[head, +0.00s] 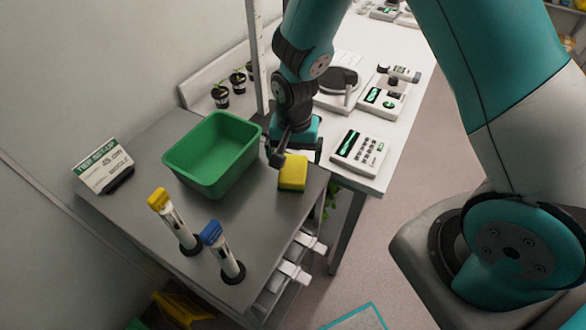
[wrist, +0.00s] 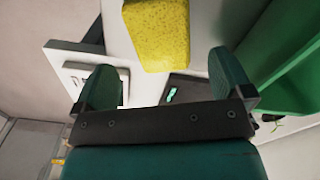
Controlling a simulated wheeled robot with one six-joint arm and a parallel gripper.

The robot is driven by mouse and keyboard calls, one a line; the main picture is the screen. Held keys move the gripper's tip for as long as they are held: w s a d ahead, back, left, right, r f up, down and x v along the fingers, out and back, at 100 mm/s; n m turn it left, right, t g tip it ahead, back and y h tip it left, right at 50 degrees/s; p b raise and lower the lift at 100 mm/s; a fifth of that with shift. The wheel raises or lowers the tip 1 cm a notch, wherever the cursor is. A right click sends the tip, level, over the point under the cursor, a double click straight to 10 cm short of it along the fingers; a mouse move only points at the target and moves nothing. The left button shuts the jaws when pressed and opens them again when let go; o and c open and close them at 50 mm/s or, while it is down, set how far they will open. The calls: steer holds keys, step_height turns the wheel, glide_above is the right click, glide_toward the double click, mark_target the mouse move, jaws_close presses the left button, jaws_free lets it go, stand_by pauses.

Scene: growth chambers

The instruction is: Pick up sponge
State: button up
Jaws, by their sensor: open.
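The yellow sponge (head: 292,173) lies on the grey table near its right edge, just right of the green bin. My gripper (head: 297,150) is just behind and above it in the head view, close to it. In the wrist view the sponge (wrist: 158,35) is at the top, ahead of the two fingers. My gripper (wrist: 165,85) is open there, with nothing between its fingers. Whether a finger touches the sponge cannot be told.
The green bin (head: 215,152) stands left of my gripper. Two tubes with yellow (head: 174,220) and blue (head: 222,250) caps stand at the table's front. A sign (head: 103,168) stands at left. A white bench with instruments (head: 360,152) lies behind at right.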

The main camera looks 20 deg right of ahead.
mark_target(293, 167)
steer(key=shift+s+a+f+p, duration=0.1)
steer(key=shift+f+p, duration=0.45)
steer(key=shift+f, duration=0.85)
steer(key=shift+s+a+f+p, duration=0.1)
steer(key=shift+f+p, duration=0.45)
steer(key=shift+f, duration=0.8)
steer(key=c, duration=1.1)
steer(key=shift+o, duration=0.2)
steer(key=shift+w+r, duration=0.1)
step_height(293, 167, up, 20)
steer(key=b, duration=0.3)
